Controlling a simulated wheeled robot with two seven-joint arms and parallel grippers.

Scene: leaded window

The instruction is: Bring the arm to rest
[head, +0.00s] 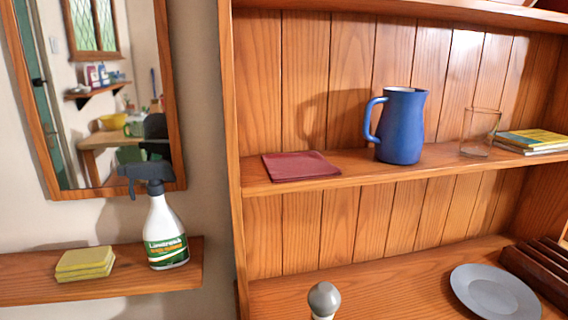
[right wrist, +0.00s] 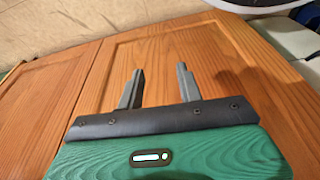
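My right gripper (right wrist: 160,70) shows in the right wrist view. Its two grey fingers stand apart with nothing between them, in front of a wooden panelled surface (right wrist: 235,75). I cannot tell whether the fingertips touch the wood. Neither arm shows in the head view, and my left gripper is in no view.
A wooden dresser holds a blue jug (head: 401,125), a dark red cloth (head: 300,166), a clear glass (head: 480,132) and books (head: 530,140). Below are a grey plate (head: 495,292) and a grey-topped object (head: 323,299). A spray bottle (head: 165,230) and sponges (head: 85,263) stand left.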

